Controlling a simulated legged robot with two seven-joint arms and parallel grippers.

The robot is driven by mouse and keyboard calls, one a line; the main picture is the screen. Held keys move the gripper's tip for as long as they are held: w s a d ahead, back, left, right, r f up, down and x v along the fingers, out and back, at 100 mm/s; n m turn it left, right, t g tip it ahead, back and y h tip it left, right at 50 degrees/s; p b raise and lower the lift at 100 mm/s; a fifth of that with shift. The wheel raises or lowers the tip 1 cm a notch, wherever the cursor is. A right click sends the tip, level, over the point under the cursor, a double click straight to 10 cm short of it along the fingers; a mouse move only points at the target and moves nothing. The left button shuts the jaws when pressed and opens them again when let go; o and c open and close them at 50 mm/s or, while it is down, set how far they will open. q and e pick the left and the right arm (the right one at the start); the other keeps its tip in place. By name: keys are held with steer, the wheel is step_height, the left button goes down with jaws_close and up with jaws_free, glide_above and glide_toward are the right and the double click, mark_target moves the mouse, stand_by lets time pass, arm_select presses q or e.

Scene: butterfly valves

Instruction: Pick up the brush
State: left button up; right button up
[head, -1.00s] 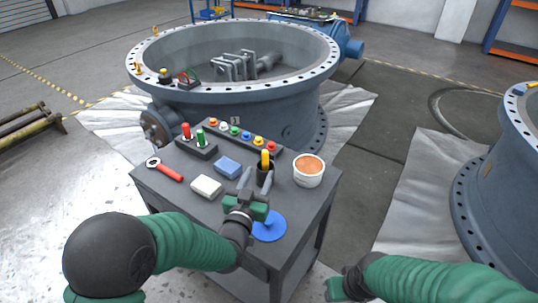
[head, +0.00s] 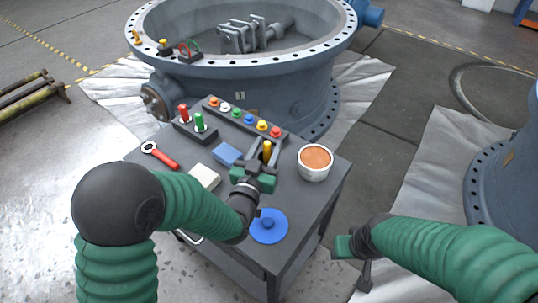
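The brush (head: 267,147) shows as a yellow handle standing upright in a dark holder on the grey cart. Its lower end is hidden in the holder and behind my gripper. My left gripper (head: 264,152) is open, with one finger on each side of the yellow handle. I cannot tell whether a finger touches it. My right gripper (head: 345,246) is low beside the cart's right side, away from the brush; its fingers are not clear.
On the cart (head: 325,192) are a white pot of orange stuff (head: 315,161), a blue disc (head: 269,227), a white block (head: 205,177), a blue sponge (head: 226,154), a red-handled tool (head: 161,155) and a rack of coloured knobs (head: 237,117). A large valve (head: 250,82) stands behind.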

arm_select(q)
steer(key=shift+w+a+f, duration=0.2)
steer(key=shift+a, duration=0.1)
steer(key=c, duration=0.5)
steer(key=shift+d, duration=0.1)
steer(key=shift+c, duration=1.2)
steer(key=shift+d, duration=0.35)
jaws_close()
